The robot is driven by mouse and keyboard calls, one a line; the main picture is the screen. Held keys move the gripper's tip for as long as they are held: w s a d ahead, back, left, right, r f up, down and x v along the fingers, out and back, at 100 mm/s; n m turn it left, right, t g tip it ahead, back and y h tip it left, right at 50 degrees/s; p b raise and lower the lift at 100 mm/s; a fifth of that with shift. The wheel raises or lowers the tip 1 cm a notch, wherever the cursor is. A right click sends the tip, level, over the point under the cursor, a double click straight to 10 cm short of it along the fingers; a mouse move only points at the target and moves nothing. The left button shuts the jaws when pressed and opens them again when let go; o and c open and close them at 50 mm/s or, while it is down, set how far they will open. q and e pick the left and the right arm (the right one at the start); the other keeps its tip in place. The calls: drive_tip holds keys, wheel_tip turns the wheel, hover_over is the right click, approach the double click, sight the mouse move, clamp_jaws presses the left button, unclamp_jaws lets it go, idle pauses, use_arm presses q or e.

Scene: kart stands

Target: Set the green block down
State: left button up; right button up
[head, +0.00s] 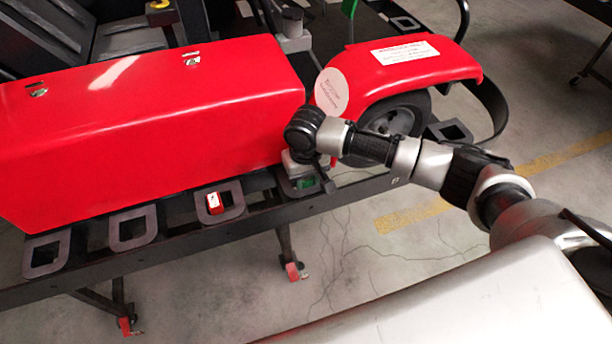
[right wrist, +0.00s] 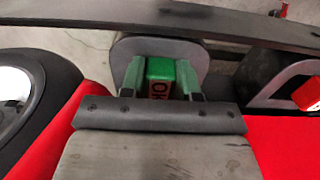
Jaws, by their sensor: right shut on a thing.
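The green block (head: 307,182) is at a dark square holder (head: 288,190) on the stand's front rail, right of the middle of the head view. The grey holder rim (right wrist: 128,46) shows around the block. I cannot tell whether the block touches the holder's bottom. My left gripper is not in view.
A red block (head: 214,203) sits in the holder (head: 234,197) to the left. Two more holders (head: 133,228) (head: 46,253) further left look empty. The red kart body (head: 150,120) and its wheel (head: 392,122) are close behind my gripper. Open floor (head: 350,245) lies in front.

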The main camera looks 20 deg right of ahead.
drive_tip(key=o, duration=0.9)
drive_tip(key=shift+f, duration=0.1)
wheel_tip(320, 180, up, 12)
drive_tip(key=shift+r+b, duration=0.15)
drive_tip(key=shift+b, duration=0.15)
